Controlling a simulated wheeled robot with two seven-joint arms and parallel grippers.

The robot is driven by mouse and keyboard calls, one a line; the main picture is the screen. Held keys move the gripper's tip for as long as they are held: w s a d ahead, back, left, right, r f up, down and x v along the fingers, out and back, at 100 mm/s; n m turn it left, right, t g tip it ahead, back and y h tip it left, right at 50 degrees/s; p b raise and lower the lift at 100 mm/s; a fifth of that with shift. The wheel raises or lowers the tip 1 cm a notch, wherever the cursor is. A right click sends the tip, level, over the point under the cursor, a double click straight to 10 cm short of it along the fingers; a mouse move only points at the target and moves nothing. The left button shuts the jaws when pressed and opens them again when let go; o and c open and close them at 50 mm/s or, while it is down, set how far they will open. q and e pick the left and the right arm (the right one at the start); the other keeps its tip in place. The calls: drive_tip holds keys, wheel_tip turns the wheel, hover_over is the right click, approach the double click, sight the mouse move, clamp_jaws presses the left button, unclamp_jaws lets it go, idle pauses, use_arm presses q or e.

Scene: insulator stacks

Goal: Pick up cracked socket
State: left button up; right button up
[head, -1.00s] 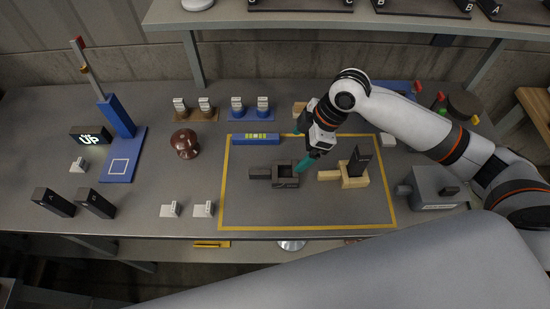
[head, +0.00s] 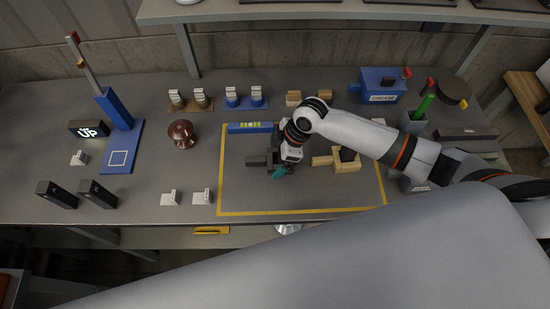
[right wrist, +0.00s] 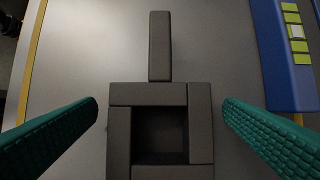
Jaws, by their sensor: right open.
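A dark grey square socket (right wrist: 117,135) with a straight bar handle (right wrist: 159,47) lies in the right wrist view, its hollow facing up. In the head view its handle (head: 256,160) points left and the rest is mostly hidden behind my right gripper (head: 281,172). My right gripper is open, its teal fingers (right wrist: 160,130) on either side of the socket and apart from it. A tan socket (head: 345,165) with a dark piece in it lies to the right. I see no clear crack on either socket. My left gripper is not in view.
A yellow outline (head: 290,212) frames the work area on the grey table. A blue level (head: 250,127) lies along its back edge. A brown knob (head: 181,134) and white-tagged pieces stand left. A blue grease box (head: 382,85) and a green-handled cup (head: 415,122) stand at the right.

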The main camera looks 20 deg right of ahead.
drive_tip(key=c, duration=1.3)
